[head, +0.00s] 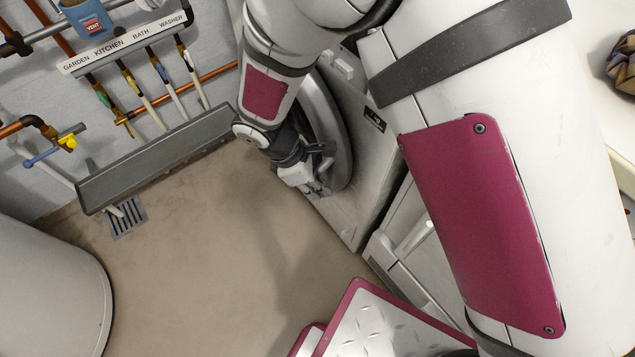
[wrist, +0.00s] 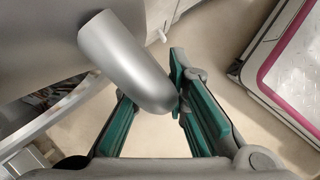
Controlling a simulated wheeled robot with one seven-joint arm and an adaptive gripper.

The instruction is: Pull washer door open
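The washer (head: 372,165) is a white front loader at the upper middle of the head view. Its round door (head: 342,135) has a thick grey rim and is partly hidden behind my arm. I cannot tell if the door stands slightly ajar. My gripper (head: 318,180) is low at the door's edge, beside the rim. In the wrist view, a smooth silver handle-like piece (wrist: 125,58) reaches down between the green fingers of my gripper (wrist: 150,88). The fingers are apart. The piece's end is close to the right finger; contact is unclear. The left finger is clear of it.
A grey trough (head: 160,155) and pipes run along the wall at left. A white tank (head: 45,290) stands at lower left. A white panel with a magenta edge (head: 375,325) lies at the bottom, also right in the wrist view (wrist: 295,75). Open floor (head: 220,250) lies between.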

